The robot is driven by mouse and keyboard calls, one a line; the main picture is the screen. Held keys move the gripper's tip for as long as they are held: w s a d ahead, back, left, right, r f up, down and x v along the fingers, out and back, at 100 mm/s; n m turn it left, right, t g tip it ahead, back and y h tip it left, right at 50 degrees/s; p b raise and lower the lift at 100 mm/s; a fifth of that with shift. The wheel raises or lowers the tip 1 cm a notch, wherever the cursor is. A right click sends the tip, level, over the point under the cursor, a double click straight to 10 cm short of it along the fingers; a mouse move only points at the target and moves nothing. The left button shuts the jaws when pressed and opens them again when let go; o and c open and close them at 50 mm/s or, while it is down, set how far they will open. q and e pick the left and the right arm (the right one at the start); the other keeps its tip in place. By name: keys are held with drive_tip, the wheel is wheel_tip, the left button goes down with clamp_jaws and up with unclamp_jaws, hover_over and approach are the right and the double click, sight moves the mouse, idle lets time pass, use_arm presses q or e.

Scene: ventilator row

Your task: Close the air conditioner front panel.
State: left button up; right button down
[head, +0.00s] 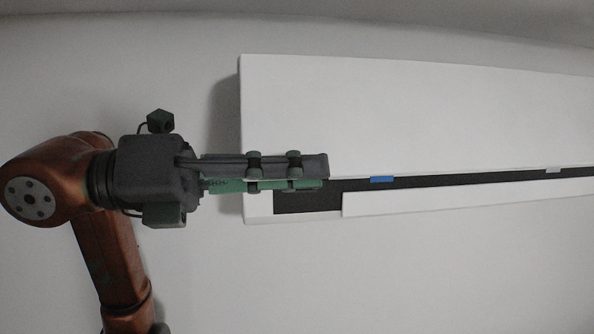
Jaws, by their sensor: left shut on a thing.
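The white air conditioner (420,115) is mounted on the wall and runs from the middle of the head view past its right edge. Its broad front panel (330,100) sits above a long dark slot (310,200). My left gripper (322,172) reaches in from the left, lying level across the panel's lower left part and the slot's left end. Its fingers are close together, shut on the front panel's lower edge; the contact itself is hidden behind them. My right gripper is not in view.
A white lower strip (450,200) borders the slot below. A small blue piece (382,179) and a pale piece (553,170) sit along the slot's upper edge. The wall (400,280) below the unit is bare.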

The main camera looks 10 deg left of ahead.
use_arm(q)
drive_tip(key=shift+s+r, duration=0.15)
clamp_jaws()
drive_tip(key=w+f+m, duration=0.1)
drive_tip(key=w+a+m, duration=0.1)
drive_tip(key=w, duration=0.1)
drive_tip(key=w+f, duration=0.1)
drive_tip(key=w, duration=0.1)
drive_tip(key=shift+a+f+m, duration=0.3)
drive_tip(key=shift+m, duration=0.1)
drive_tip(key=shift+o, duration=1.8)
unclamp_jaws()
drive_tip(key=shift+w, duration=0.1)
drive_tip(key=o, duration=0.4)
drive_tip(key=shift+w+a+f, duration=0.1)
drive_tip(key=shift+w+a, duration=0.05)
